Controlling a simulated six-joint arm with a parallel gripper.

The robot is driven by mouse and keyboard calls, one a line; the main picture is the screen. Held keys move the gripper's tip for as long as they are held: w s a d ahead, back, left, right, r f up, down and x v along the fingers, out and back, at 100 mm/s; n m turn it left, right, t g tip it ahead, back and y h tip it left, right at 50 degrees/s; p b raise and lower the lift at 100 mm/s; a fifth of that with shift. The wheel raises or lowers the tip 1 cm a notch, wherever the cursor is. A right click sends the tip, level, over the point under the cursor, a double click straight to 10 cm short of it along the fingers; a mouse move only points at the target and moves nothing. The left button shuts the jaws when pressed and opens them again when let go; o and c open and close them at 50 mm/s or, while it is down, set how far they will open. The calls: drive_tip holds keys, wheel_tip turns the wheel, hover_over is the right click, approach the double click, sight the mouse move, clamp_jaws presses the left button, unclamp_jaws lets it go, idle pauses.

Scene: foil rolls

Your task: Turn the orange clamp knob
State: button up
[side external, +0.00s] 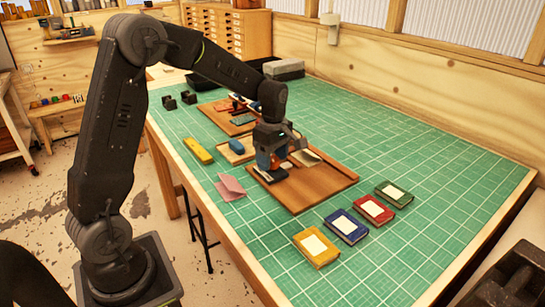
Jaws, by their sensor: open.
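My gripper (281,150) is open and points down over the large brown wooden board (320,188) in the middle of the bench. A small patch of orange, the clamp knob (275,162), shows right under the gripper, beside a blue upright part of the clamp (263,159). The dark foot of the clamp rests on the board. The gripper hides much of the knob. I cannot tell whether the fingers touch it or stand around it.
Yellow (317,246), blue (346,226), red (374,209) and green (394,194) books lie in front of the board. A pink folded card (230,187) and a yellow block (198,150) lie left. Trays with tools (229,123) stand behind. The right side of the green mat (440,155) is clear.

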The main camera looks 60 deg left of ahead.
drive_tip(key=c, duration=0.9)
